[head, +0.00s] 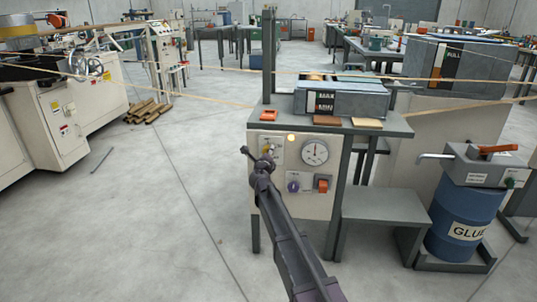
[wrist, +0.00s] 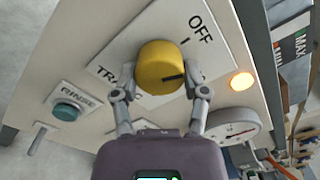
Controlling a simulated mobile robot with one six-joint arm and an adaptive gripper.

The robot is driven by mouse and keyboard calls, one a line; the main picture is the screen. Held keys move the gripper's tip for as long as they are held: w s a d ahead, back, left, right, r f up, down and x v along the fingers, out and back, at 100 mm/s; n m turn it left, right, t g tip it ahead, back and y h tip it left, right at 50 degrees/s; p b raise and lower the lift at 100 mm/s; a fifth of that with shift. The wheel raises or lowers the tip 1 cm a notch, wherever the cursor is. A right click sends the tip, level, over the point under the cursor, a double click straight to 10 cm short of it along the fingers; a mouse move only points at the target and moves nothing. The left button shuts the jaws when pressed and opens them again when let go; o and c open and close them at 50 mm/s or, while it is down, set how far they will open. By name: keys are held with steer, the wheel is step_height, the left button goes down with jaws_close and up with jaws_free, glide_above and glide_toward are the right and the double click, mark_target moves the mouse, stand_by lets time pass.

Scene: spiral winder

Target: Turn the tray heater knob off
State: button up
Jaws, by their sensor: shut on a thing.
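The yellow tray heater knob (wrist: 158,66) is on a white label plate on the panel, with the word OFF printed beside it. Its dark pointer line points right, toward the lamp, and is not lined up with the tick at OFF. My gripper (wrist: 161,76) is shut on the knob, one finger on each side. In the head view my gripper (head: 262,163) is at the panel's upper left and partly hides the knob. An amber lamp (wrist: 241,81) beside the plate is lit, and it also shows in the head view (head: 291,137).
A round gauge (head: 315,152) is right of the knob. A blue glue drum (head: 462,220) stands at right.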

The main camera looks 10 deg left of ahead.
steer(key=n, duration=0.4)
steer(key=shift+w, duration=0.1)
stand_by(0.3)
steer(key=o, duration=1.1)
steer(key=shift+o, duration=0.2)
steer(key=s, duration=1.2)
steer(key=shift+a, duration=0.2)
steer(key=shift+s+r+n, duration=0.1)
steer(key=shift+n, duration=0.2)
